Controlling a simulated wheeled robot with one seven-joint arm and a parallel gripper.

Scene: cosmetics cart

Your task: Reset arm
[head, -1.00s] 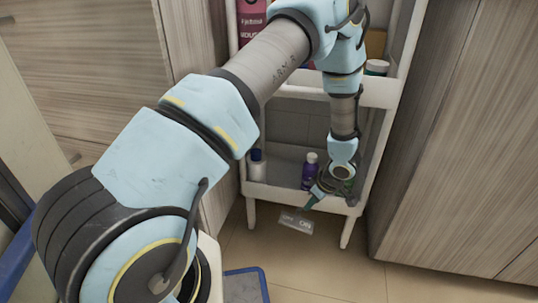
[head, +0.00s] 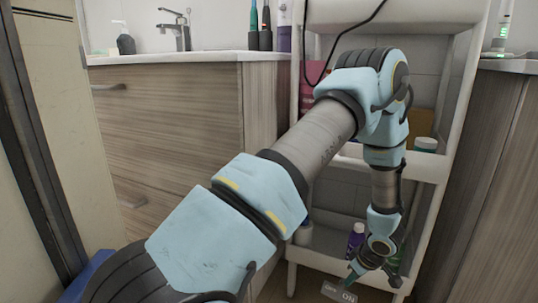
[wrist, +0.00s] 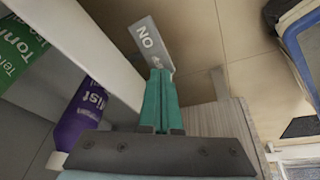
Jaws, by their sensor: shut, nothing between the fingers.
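My arm reaches from the lower left of the head view across to the white cart (head: 455,150). Its forearm hangs down in front of the cart's lower shelf. My gripper (head: 353,274) points down and left at that shelf's front edge. In the wrist view my gripper (wrist: 160,74) has its two teal fingers together, with nothing held between them. A grey tag with white lettering (wrist: 152,45) lies just beyond the fingertips in that view; I cannot tell whether they touch it.
A purple bottle (wrist: 82,118) stands on the lower shelf close to my gripper, beside a green container (wrist: 18,52). Wooden cabinets (head: 180,120) flank the cart. A counter (head: 215,57) holds a faucet (head: 178,30).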

